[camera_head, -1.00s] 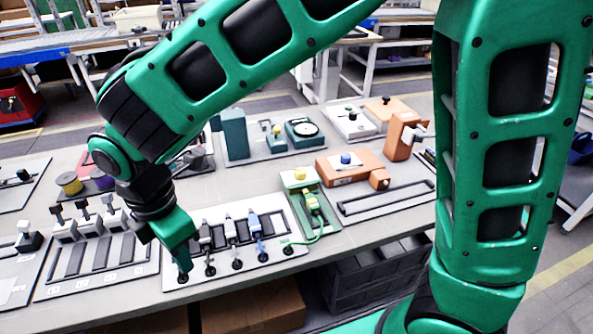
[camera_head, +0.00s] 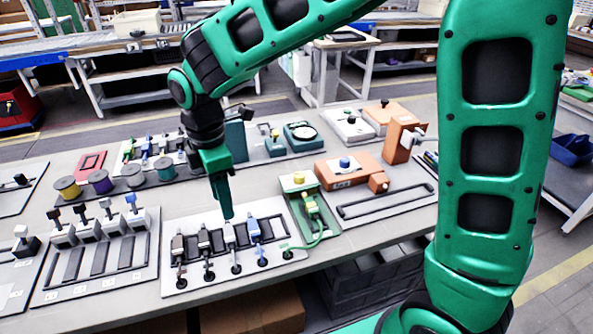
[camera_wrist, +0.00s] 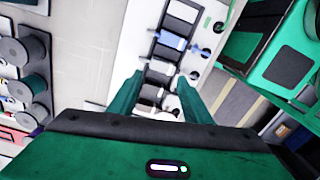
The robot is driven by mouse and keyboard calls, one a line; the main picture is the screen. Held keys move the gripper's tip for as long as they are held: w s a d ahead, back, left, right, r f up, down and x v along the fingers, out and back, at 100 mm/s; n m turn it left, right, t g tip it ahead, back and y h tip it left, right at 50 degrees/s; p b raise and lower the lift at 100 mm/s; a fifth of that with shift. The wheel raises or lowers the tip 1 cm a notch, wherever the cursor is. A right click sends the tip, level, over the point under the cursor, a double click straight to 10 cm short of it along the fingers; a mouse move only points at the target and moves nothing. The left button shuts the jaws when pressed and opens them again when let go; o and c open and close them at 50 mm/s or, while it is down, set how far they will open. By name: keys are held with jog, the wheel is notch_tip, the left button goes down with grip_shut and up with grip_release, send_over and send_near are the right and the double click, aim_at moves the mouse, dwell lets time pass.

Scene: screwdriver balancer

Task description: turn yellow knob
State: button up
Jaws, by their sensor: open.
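The green unit also holds a pale yellow-green plug (camera_head: 312,203) with a green cable. My gripper (camera_head: 227,216) points down over the white connector board (camera_head: 190,278), left of the green unit and apart from the knob. In the wrist view my gripper (camera_wrist: 160,98) has its two fingers spread, with the board's connectors visible beyond them. Green parts show at the wrist view's right; I cannot make out the yellow knob there.
Orange units (camera_head: 347,172) with a blue knob stand right of the green unit. Spools (camera_head: 101,182) and a switch board (camera_head: 95,255) lie to the left. A grey tray (camera_head: 385,201) lies at the right. Teal devices (camera_head: 302,136) stand behind.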

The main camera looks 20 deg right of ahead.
jog(key=w+d+r+m, duration=0.2)
jog(key=w+d+m, duration=0.1)
jog(key=w+d, duration=0.55)
jog(key=m, duration=0.3)
send_near(299, 174)
notch_tip(299, 174, down, 9)
jog(key=shift+r, duration=0.1)
jog(key=shift+c, duration=0.7)
